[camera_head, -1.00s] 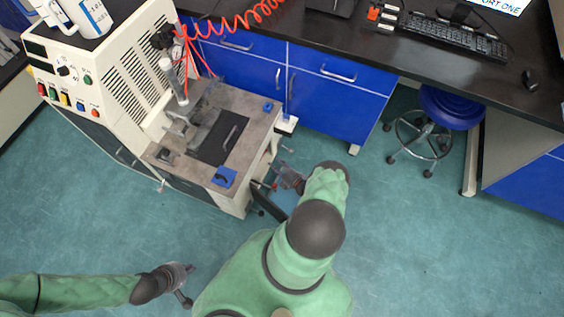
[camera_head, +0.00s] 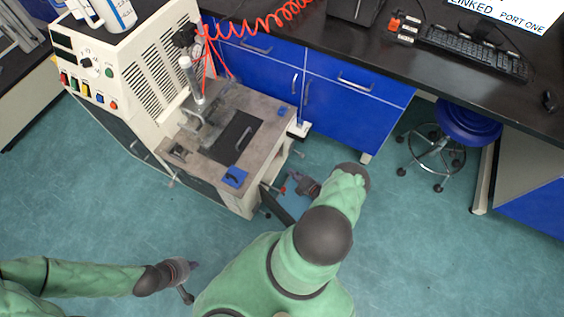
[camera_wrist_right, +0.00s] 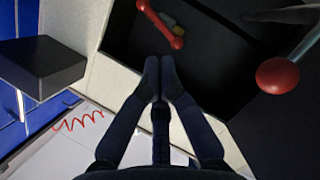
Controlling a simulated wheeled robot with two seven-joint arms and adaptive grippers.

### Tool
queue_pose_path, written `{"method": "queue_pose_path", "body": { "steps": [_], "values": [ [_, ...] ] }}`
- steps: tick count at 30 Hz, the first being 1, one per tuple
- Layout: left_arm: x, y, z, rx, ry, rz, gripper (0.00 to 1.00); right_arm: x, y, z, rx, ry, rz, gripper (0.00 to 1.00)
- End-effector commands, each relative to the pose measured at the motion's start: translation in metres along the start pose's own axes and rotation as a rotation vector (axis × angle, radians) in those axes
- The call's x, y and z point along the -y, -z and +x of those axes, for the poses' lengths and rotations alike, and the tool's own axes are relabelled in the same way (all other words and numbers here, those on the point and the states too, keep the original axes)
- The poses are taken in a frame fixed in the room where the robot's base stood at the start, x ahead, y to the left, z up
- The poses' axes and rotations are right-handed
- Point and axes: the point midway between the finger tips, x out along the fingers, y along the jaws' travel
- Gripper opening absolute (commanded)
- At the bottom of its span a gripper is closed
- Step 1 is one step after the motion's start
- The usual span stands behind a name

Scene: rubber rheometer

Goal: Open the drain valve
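A short red lever (camera_wrist_right: 160,22) with rounded ends sits in a dark recess low on the machine, with a small yellowish fitting (camera_wrist_right: 175,27) beside it. I take it for the drain valve handle. A red ball knob (camera_wrist_right: 277,75) on a metal rod is to the right. My right gripper (camera_wrist_right: 160,72) has its fingertips together, with nothing visible between them. They point at the recess, just below the lever in the right wrist view, apparently apart from it. In the head view, my right gripper (camera_head: 293,180) is beside the machine's lower side. My left gripper (camera_head: 190,280) is away over the floor; its fingers are unclear.
The cream machine (camera_head: 150,75) with its grey worktop (camera_head: 263,125) stands left of my right arm. Blue cabinets (camera_head: 345,105) under a black bench are behind. A blue stool (camera_head: 468,118) is at right. The floor (camera_head: 410,250) in front is open.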

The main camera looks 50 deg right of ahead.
Motion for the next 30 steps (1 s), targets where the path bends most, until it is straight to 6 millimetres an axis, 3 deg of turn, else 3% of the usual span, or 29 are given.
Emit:
{"method": "queue_pose_path", "body": {
  "steps": [15, 30],
  "values": [
    [-0.008, -0.001, -0.022, 0.0, 0.0, 0.0, 0.0, -0.045, 0.001, 0.013, 0.178, 0.301, 0.736, 0.0],
    [-0.014, -0.001, -0.04, 0.0, 0.0, 0.0, 0.0, -0.092, 0.016, -0.004, 0.569, 0.414, 1.344, 0.0]
  ]
}}
